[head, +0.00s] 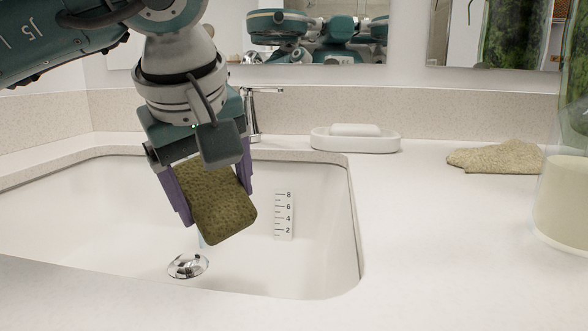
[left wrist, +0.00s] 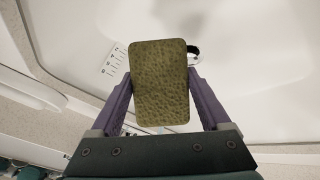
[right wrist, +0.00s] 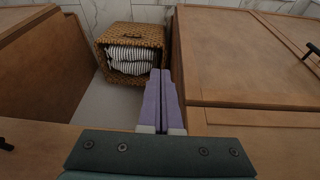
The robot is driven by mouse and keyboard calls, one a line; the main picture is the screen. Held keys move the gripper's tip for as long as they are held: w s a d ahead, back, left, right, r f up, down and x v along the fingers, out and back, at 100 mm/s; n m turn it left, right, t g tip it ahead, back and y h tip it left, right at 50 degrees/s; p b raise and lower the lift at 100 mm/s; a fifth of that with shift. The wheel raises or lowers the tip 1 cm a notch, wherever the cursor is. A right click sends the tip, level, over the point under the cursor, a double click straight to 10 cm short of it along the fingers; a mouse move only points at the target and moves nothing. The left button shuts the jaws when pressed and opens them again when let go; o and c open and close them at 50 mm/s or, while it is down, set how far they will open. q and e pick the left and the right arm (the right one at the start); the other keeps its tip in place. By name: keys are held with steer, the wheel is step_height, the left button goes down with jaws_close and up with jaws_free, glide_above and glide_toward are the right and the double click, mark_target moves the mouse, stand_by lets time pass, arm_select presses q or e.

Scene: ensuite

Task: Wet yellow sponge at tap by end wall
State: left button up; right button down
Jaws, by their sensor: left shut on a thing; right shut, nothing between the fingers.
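The yellow sponge (head: 215,200), an olive-yellow block, is held tilted between the purple fingers of my left gripper (head: 217,203). It also shows in the left wrist view (left wrist: 158,85). My left gripper is shut on it above the sink basin (head: 315,250). The chrome tap (head: 250,115) stands at the back rim, partly hidden behind the gripper. A thin pale-blue streak shows just below the sponge's left edge, perhaps water; its source is hidden. My right gripper (right wrist: 161,75) is shut and empty, away from the sink.
A chrome drain plug (head: 187,265) and a scale strip (head: 284,216) are in the basin. A soap dish (head: 355,140), a beige cloth (head: 497,158) and a glass jar (head: 564,200) stand on the counter. The right wrist view shows wooden cabinets (right wrist: 240,60) and a wicker basket (right wrist: 132,38).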

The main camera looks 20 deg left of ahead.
arm_select(q)
steer(key=s+d+r+p, duration=0.2)
steer(key=r, duration=0.1)
steer(key=shift+s, duration=0.15)
steer(key=shift+s+d+r, duration=0.2)
steer(key=shift+s+d, duration=0.15)
steer(key=shift+s, duration=0.05)
stand_by(0.3)
